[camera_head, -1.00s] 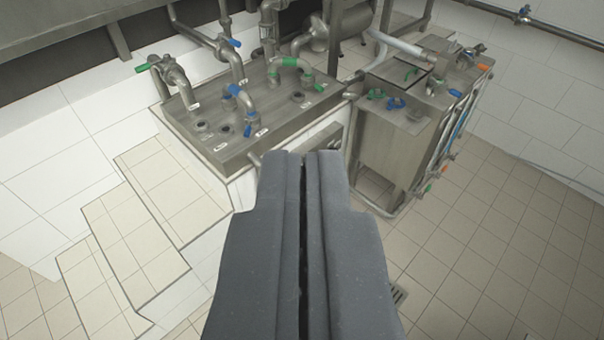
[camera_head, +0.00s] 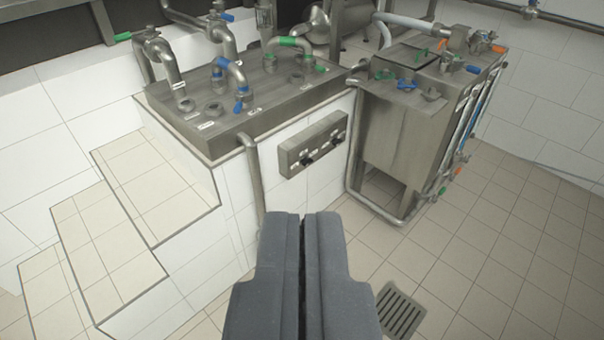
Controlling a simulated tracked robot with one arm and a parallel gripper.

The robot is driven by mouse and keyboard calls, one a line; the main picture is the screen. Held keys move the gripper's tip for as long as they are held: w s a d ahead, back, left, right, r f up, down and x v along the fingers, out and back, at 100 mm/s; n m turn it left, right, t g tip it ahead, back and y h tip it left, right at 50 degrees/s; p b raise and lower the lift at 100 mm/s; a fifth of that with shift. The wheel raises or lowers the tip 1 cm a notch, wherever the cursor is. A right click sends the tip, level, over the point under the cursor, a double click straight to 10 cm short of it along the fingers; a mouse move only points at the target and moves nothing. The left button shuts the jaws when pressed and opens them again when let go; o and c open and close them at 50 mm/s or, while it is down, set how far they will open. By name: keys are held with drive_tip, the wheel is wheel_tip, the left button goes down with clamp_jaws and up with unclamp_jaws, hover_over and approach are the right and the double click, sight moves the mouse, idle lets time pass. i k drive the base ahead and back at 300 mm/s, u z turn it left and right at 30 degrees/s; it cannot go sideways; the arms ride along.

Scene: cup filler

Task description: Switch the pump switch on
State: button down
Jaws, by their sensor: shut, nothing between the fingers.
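A grey switch box (camera_head: 312,145) is fixed to the white tiled side of the raised block, below the steel pipe deck. It carries two dark rotary knobs, a left knob (camera_head: 306,160) and a right knob (camera_head: 337,138), with small white labels too small to read. I cannot tell which is the pump switch or how the knobs are set. My gripper (camera_head: 303,216) is shut and empty. In the picture its tips are below the box, apart from it, with the box fully in sight.
A steel deck (camera_head: 260,105) with pipes and blue and green handles tops the block. A vertical pipe (camera_head: 253,175) runs left of the box. A steel tank (camera_head: 400,140) stands right. Tiled steps (camera_head: 140,200) lie left; a floor drain (camera_head: 400,310) and open floor lie right.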

sight(306, 161)
drive_tip(key=u, duration=0.1)
drive_tip(key=k, duration=0.45)
drive_tip(key=z, duration=0.5)
drive_tip(key=i, duration=2.35)
drive_tip(key=u, duration=0.7)
